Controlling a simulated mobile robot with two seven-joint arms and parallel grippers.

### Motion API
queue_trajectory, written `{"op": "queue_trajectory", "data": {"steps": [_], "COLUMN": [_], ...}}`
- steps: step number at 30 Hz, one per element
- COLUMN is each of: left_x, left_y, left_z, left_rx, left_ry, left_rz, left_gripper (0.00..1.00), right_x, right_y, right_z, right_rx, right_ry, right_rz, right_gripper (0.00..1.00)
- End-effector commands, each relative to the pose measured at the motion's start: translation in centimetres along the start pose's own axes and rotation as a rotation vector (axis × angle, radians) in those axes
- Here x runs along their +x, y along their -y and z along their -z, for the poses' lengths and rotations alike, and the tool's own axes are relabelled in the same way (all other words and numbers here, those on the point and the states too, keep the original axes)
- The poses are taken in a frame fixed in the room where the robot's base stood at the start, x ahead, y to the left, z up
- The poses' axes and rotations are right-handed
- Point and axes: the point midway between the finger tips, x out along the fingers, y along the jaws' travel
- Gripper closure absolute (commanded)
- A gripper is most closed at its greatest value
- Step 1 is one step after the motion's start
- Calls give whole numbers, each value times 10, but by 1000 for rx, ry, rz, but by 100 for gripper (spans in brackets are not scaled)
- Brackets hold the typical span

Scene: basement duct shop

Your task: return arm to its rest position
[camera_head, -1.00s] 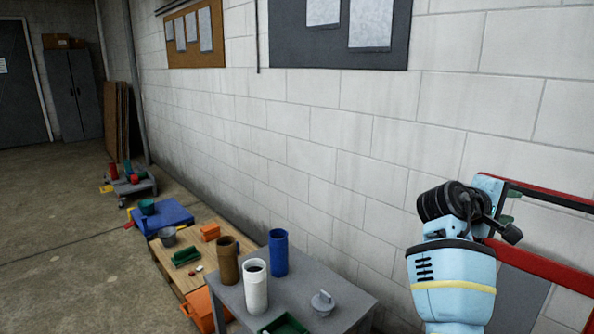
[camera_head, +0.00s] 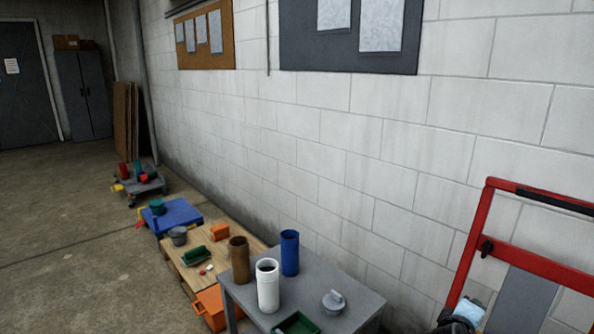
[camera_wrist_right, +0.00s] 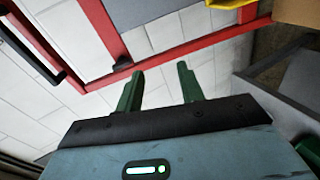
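My right gripper (camera_wrist_right: 160,88) shows in the right wrist view with its two green fingers apart and nothing between them. Behind the fingers are a red frame and the pale block wall. In the head view only a small part of my right arm (camera_head: 466,314) shows at the bottom right, in front of the red frame; its gripper is not seen there. My left arm and left gripper are in neither view.
A red-framed cart (camera_head: 478,232) stands at the right by the wall. A grey table (camera_head: 352,296) holds a brown, a white (camera_head: 268,290) and a blue cylinder (camera_head: 289,254) and a grey lid (camera_head: 333,302). A wooden pallet (camera_head: 190,274) and blue platform (camera_head: 178,213) lie beyond. Floor at left is clear.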

Motion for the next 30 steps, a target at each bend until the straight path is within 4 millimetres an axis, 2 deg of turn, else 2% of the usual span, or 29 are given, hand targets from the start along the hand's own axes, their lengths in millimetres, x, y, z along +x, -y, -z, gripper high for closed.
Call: {"op": "queue_trajectory", "data": {"steps": [1,3,8,15,18,24,27,30], "left_x": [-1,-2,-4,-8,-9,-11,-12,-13], "left_y": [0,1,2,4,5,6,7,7], "left_z": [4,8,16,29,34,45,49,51], "left_rx": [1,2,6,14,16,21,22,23], "left_ry": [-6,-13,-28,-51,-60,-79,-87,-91], "left_rz": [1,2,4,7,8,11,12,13], "left_gripper": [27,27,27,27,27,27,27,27], "right_x": [-6,-15,-45,-114,-150,-230,-267,-296], "right_y": [24,56,126,218,248,293,307,314], "right_z": [-8,-17,-42,-89,-111,-157,-177,-193], "right_rx": [11,39,121,284,367,557,653,732], "right_ry": [-33,-86,-190,-301,-328,-339,-325,-306], "right_rz": [29,74,193,412,512,717,809,877], "right_gripper": [62,62,62,62,62,62,62,62]}}
